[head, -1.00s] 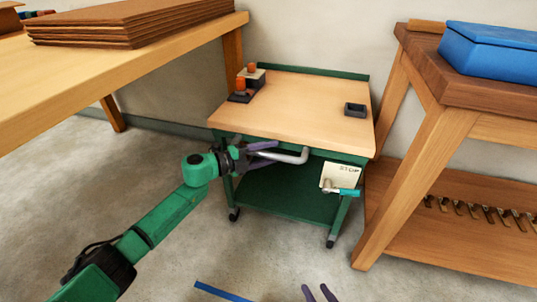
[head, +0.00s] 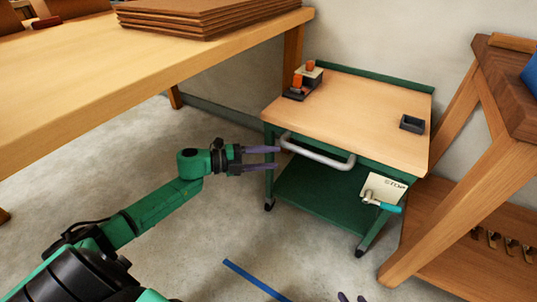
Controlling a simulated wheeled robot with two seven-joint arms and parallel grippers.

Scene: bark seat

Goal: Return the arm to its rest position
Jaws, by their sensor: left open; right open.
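My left gripper (head: 278,158) is open and empty, its two purple fingers pointing right. Its fingertips are close to the left end of the grey bar handle (head: 318,152) on the front of the green cart (head: 350,118). The handle is not between the fingers as far as I can see; whether a fingertip touches it I cannot tell. My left arm (head: 150,208) reaches in from the lower left over the floor. Of my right gripper (head: 351,298) only the purple fingertips show at the bottom edge, a little apart.
A wooden table (head: 140,75) with stacked brown boards (head: 205,15) stands at the upper left. A wooden bench (head: 455,180) stands on the right. The cart carries an orange-and-black item (head: 298,85) and a dark square tray (head: 412,123). A blue strip (head: 255,280) lies on open floor.

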